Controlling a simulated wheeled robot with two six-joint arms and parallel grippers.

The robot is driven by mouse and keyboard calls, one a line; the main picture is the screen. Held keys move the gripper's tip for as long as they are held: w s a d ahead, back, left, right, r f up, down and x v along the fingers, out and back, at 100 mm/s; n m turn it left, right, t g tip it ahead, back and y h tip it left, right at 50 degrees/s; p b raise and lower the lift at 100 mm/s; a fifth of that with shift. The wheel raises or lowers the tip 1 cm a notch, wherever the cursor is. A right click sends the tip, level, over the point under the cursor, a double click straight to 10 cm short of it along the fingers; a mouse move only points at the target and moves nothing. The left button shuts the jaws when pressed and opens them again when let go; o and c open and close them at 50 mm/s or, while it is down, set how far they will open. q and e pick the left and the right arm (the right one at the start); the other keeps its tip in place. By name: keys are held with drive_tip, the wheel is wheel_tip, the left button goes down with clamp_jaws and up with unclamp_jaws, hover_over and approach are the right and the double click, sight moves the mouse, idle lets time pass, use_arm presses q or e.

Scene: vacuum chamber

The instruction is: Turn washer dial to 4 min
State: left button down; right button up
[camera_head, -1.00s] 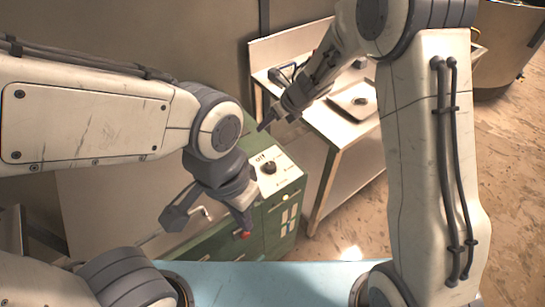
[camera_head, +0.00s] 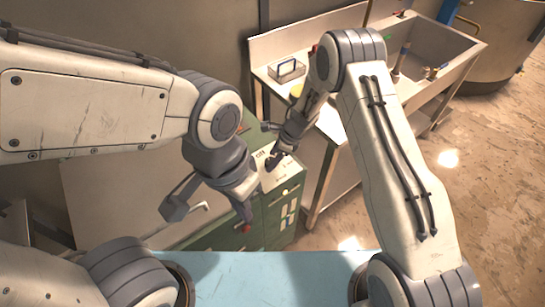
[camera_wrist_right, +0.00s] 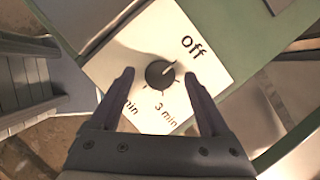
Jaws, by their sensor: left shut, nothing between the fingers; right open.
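The washer (camera_head: 225,238) is a green cabinet with a white dial panel (camera_head: 288,181). The dark round dial (camera_wrist_right: 158,75) shows in the right wrist view, its light mark turned toward "Off". "3 min" is printed below it, with another partly hidden "min" label. My right gripper (camera_head: 267,146) is open over the panel; in its wrist view its fingertips (camera_wrist_right: 160,78) appear on either side of the dial, with gaps, not gripping it. In the head view the dial is largely hidden by this gripper. My left gripper (camera_head: 243,218) is shut and empty in front of the washer.
A metal table (camera_head: 333,122) with a sink basin (camera_head: 432,52) stands right of the washer. A small framed holder (camera_head: 287,70) sits on it. A light blue surface (camera_head: 270,275) lies at the front. Open floor (camera_head: 490,190) is on the right.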

drive_tip(key=shift+a+f, duration=0.15)
drive_tip(key=shift+f, duration=0.2)
clamp_jaws()
